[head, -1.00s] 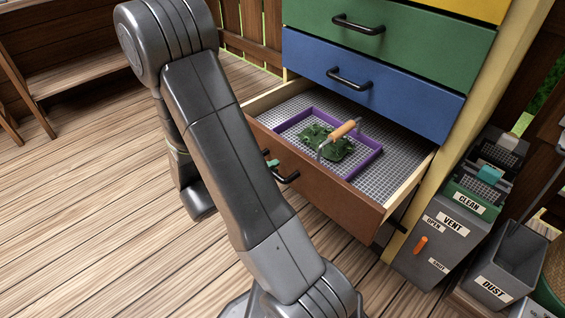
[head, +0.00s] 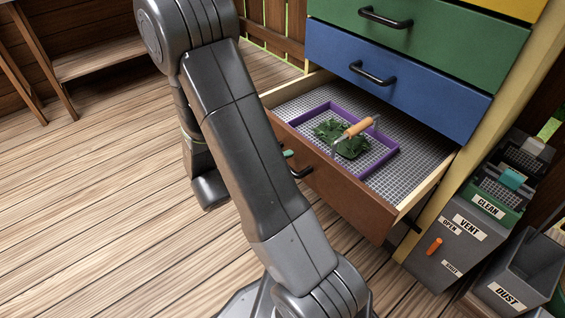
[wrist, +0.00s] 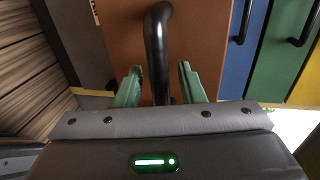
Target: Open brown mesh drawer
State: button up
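The brown drawer (head: 338,188) with a mesh bottom (head: 412,158) is pulled well out of the cabinet. A purple tray (head: 381,165) in it holds a dark green leafy clump (head: 345,141) and a wooden-handled tool (head: 355,129). The drawer's black handle (head: 303,172) is partly hidden by my arm in the head view. In the wrist view, my gripper (wrist: 160,74) has its green fingers apart, one on each side of the black handle (wrist: 156,35). A gap shows beside the right finger. Most of my gripper is hidden in the head view.
Shut blue (head: 400,90) and green (head: 455,55) drawers sit above the brown one. Grey bins marked VENT (head: 445,235) and DUST (head: 510,270) stand right of the cabinet. Open plank floor (head: 110,200) lies to the left.

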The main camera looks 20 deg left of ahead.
jog(key=p+v, duration=0.3)
jog(key=v, duration=1)
jog(key=shift+s+a, duration=0.2)
jog(key=shift+s, duration=0.1)
jog(key=b+x, duration=0.3)
jog(key=x, duration=1)
jog(key=shift+w+d, duration=0.25)
jog(key=shift+w, duration=0.1)
